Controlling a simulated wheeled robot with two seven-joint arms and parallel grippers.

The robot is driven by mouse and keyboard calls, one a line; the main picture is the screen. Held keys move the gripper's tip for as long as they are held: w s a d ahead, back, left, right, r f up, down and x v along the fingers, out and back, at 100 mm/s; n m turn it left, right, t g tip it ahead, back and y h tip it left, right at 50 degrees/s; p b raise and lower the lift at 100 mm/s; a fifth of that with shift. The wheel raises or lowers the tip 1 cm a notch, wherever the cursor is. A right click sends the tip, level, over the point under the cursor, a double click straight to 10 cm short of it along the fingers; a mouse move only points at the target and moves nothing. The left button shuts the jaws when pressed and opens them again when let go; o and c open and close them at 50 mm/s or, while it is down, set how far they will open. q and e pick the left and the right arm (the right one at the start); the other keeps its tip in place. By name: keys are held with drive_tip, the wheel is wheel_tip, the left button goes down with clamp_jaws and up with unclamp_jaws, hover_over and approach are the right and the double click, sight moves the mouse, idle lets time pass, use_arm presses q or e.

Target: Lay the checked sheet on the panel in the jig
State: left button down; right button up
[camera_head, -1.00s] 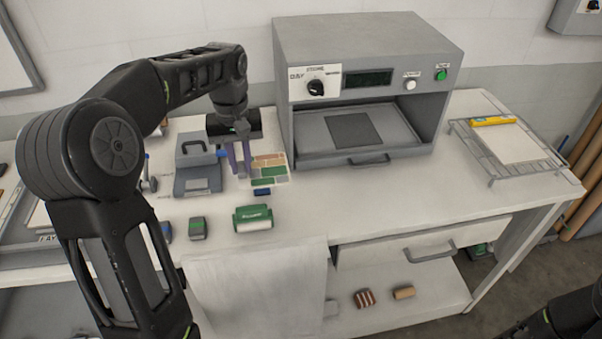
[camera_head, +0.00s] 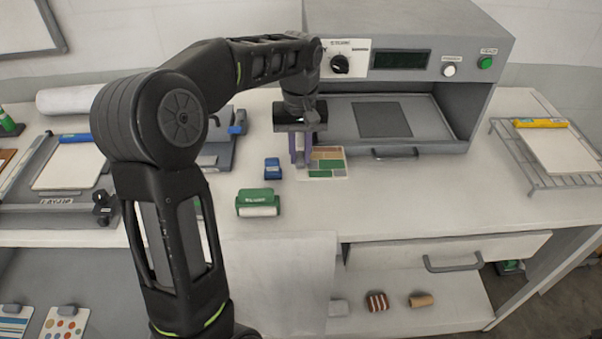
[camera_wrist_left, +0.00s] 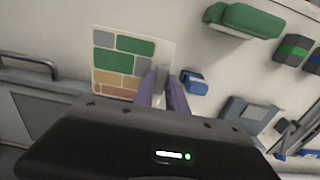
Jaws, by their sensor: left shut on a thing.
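The checked sheet (camera_head: 328,161), a pale card with green, tan and grey blocks, is in front of the press. My left gripper (camera_head: 299,160) is shut on the grey tab at its left edge; the grip also shows in the left wrist view (camera_wrist_left: 162,88), where the sheet (camera_wrist_left: 128,50) extends beyond the fingers. I cannot tell whether the sheet touches the bench. The jig (camera_head: 45,209) lies at the far left with a cream panel (camera_head: 70,166) in it, partly hidden by my left arm. My right gripper is out of view.
The press (camera_head: 400,145) stands open, with a dark square plate (camera_head: 383,120) inside. A green block (camera_head: 257,203) and a blue block (camera_head: 272,169) sit left of the sheet. A wire rack (camera_head: 535,175) is at right. Striped (camera_head: 12,322) and dotted (camera_head: 63,325) sheets lie lower left.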

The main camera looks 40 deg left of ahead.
sight(300, 168)
use_arm(q)
drive_tip(key=shift+s+r, duration=0.1)
wheel_tip(300, 168, down, 5)
drive_tip(key=b, duration=0.3)
drive_tip(key=shift+r+b, duration=0.15)
drive_tip(key=shift+b, duration=0.25)
drive_tip(key=shift+f, duration=0.2)
drive_tip(key=shift+w, duration=0.25)
drive_tip(key=shift+d+r, duration=0.1)
drive_tip(key=shift+s, duration=0.1)
drive_tip(key=c, duration=1.3)
unclamp_jaws()
drive_tip(key=shift+c, duration=0.2)
